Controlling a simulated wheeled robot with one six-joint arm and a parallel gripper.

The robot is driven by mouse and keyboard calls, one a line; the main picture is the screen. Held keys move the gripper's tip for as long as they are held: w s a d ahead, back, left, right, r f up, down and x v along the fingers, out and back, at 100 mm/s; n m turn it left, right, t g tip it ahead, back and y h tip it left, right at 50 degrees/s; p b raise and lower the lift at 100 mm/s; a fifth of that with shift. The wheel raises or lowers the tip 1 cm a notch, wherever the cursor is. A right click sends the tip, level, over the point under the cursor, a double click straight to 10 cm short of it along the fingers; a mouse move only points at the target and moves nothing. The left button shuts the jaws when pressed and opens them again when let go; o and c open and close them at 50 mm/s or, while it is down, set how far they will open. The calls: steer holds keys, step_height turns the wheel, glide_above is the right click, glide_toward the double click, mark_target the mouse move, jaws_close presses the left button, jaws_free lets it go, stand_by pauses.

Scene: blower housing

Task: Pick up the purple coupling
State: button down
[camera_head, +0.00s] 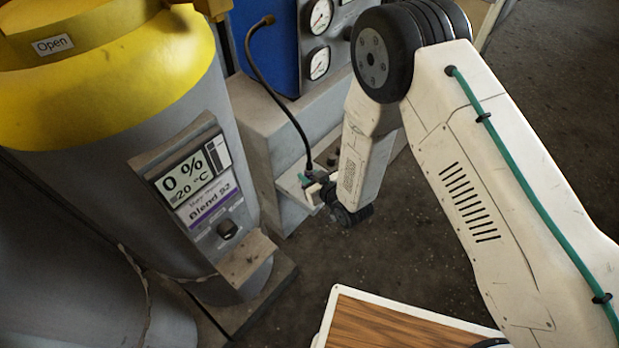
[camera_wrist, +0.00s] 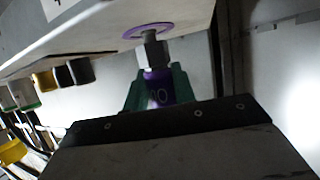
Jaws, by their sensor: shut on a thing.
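The purple coupling (camera_wrist: 157,92), marked "10", sits between the green fingers of my gripper (camera_wrist: 158,86) in the wrist view. The fingers are shut on it from both sides. Its upper end meets a metal fitting (camera_wrist: 152,54) under a pale panel with a purple ring (camera_wrist: 148,30). I cannot tell whether it is still joined to that fitting. In the head view my gripper (camera_head: 306,181) is at the front of a grey cabinet, and the coupling is too small to make out there.
Black and yellow fittings (camera_wrist: 62,75) line the panel's left side. A black hose (camera_head: 283,92) curves down from the blue gauge unit (camera_head: 272,58) to near my gripper. A grey tank with a yellow top (camera_head: 110,75) stands left. A wood-topped surface (camera_head: 385,325) is in front.

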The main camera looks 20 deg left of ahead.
step_height(320, 180, up, 2)
steer(key=shift+r, duration=0.25)
steer(key=s+d+r, duration=0.1)
steer(key=s+d, duration=0.8)
steer(key=s, duration=0.4)
steer(key=shift+d+r, duration=0.15)
steer(key=shift+d, duration=0.1)
